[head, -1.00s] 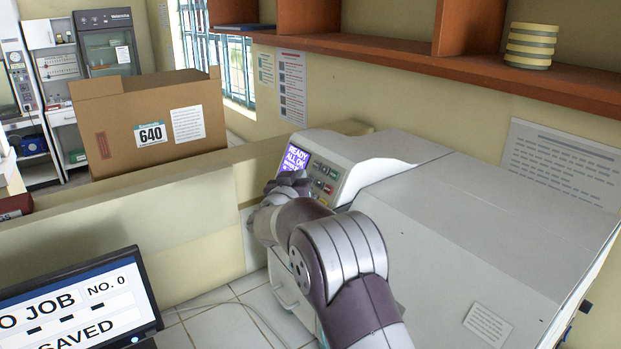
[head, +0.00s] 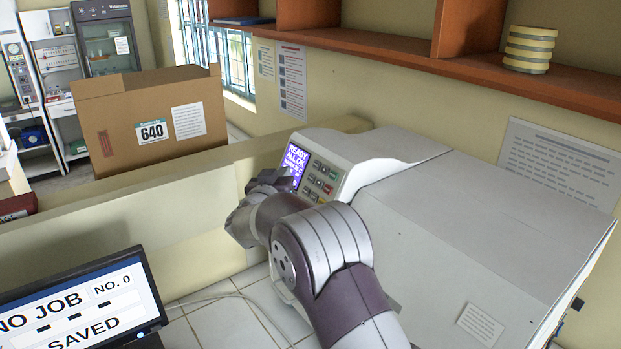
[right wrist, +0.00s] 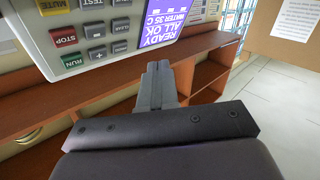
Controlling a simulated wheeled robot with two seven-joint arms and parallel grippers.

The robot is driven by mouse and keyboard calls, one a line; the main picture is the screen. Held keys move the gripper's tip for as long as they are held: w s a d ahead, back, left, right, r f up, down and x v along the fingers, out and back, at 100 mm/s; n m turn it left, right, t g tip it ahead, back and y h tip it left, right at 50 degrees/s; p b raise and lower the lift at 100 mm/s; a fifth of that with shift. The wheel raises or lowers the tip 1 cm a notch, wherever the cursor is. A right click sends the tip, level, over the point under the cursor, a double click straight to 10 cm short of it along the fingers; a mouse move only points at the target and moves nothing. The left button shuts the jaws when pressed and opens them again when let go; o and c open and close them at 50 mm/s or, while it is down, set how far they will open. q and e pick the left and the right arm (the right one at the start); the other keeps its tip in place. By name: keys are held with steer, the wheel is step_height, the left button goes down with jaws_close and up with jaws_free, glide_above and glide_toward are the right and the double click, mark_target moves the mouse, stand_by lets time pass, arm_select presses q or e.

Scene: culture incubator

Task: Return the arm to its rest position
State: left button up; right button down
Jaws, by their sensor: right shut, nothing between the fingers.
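My right arm (head: 325,250) reaches in from the bottom of the head view. Its gripper (head: 270,180) is small and partly hidden by my own wrist, in front of the control panel's left side. In the right wrist view the fingers (right wrist: 157,70) are shut together and empty. They are apart from the panel, below its purple screen. The white incubator (head: 470,230) fills the right of the head view. Its screen (head: 295,163) reads READY, ALL OK, and the right wrist view also shows WATER 35 C. My left gripper is not in view.
A low cream partition (head: 150,220) runs left of the incubator, with a cardboard box (head: 150,115) marked 640 behind it. A monitor (head: 80,310) showing NO JOB, SAVED stands at lower left. A brown shelf (head: 420,65) with stacked round dishes (head: 529,48) hangs above.

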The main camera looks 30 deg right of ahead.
stand_by(0.4)
steer(key=s+a+f+n+g+y+b, duration=0.1)
steer(key=s+a+f+n+g+y, duration=0.15)
steer(key=a+f+y, duration=0.5)
steer(key=s+a+f+n+g+y+b, duration=0.1)
steer(key=s+a+f+y, duration=0.25)
steer(key=f, duration=0.65)
steer(key=s+f+n+g+b, duration=0.1)
steer(key=s+f+g+b, duration=0.1)
steer(key=s, duration=0.8)
steer(key=s+f+n+g+b, duration=0.1)
steer(key=s+f+g+b, duration=0.2)
steer(key=s+f, duration=0.4)
steer(key=s+a+f+n+g+b, duration=0.1)
steer(key=s+f+g+b, duration=0.2)
steer(key=s, duration=1)
step_height(320, 180, down, 2)
steer(key=shift+b, duration=0.55)
